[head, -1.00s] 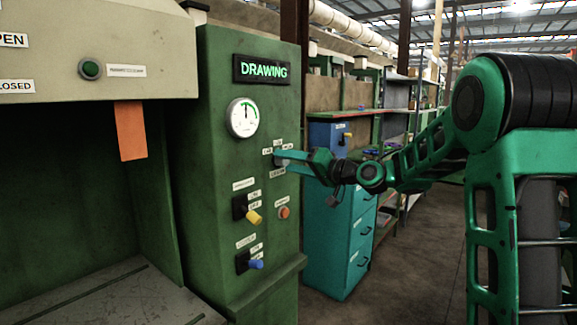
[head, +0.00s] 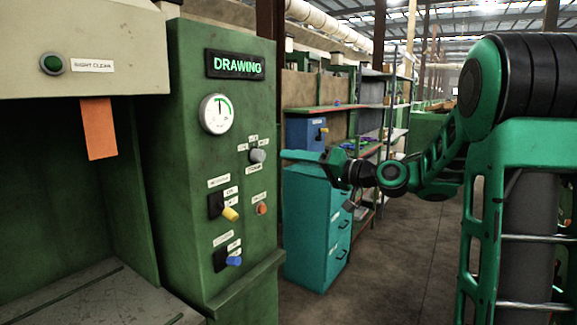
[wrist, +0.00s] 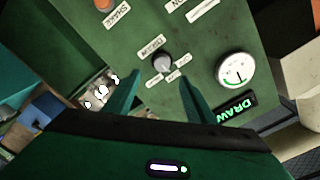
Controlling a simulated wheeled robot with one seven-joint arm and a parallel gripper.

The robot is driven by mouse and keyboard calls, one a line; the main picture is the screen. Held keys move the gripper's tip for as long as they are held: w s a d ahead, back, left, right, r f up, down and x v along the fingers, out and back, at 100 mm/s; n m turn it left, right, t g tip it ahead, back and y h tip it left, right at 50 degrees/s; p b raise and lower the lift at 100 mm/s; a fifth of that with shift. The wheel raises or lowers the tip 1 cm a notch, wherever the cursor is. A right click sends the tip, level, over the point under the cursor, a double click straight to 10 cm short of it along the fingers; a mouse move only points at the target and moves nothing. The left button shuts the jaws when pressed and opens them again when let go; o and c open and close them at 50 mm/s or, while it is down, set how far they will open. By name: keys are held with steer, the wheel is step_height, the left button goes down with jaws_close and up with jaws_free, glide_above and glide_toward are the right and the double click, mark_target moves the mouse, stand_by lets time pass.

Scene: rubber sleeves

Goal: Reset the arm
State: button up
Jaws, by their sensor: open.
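My gripper (head: 300,156) is stretched out toward the green control cabinet (head: 180,110), apart from it, at the height of a grey knob (head: 258,156). In the wrist view my gripper (wrist: 158,88) shows two teal fingers, open and empty. The knob (wrist: 162,62) is beyond the fingertips, with labels around it. My green arm (head: 430,170) reaches in from the right of the head view.
The cabinet carries a lit DRAWING sign (head: 236,65), a gauge (head: 216,114), a yellow-tipped switch (head: 230,214), a blue-tipped switch (head: 234,261) and an orange button (head: 262,208). A teal drawer cabinet (head: 315,225) stands behind my gripper. Floor to the right is clear.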

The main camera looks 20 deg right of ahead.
steer(key=shift+f, duration=0.1)
stand_by(0.3)
steer(key=s+d+f+g+h, duration=0.2)
steer(key=s+f+g+h, duration=0.15)
steer(key=s+f, duration=0.4)
steer(key=s+d+f+g+h, duration=0.3)
steer(key=s+f+h, duration=0.1)
steer(key=s+f, duration=0.4)
steer(key=s+d+f+m+g+h, duration=0.1)
steer(key=s+d+f+g, duration=0.1)
steer(key=s, duration=0.6)
steer(key=s+d+f+m+g+h, duration=0.1)
steer(key=s+d+f+m+g, duration=0.1)
steer(key=s, duration=0.7)
steer(key=s+d+f+m+g+h, duration=0.1)
steer(key=s+f+g, duration=0.3)
steer(key=s, duration=0.5)
steer(key=shift+d+f+m, duration=0.3)
steer(key=shift+d, duration=0.15)
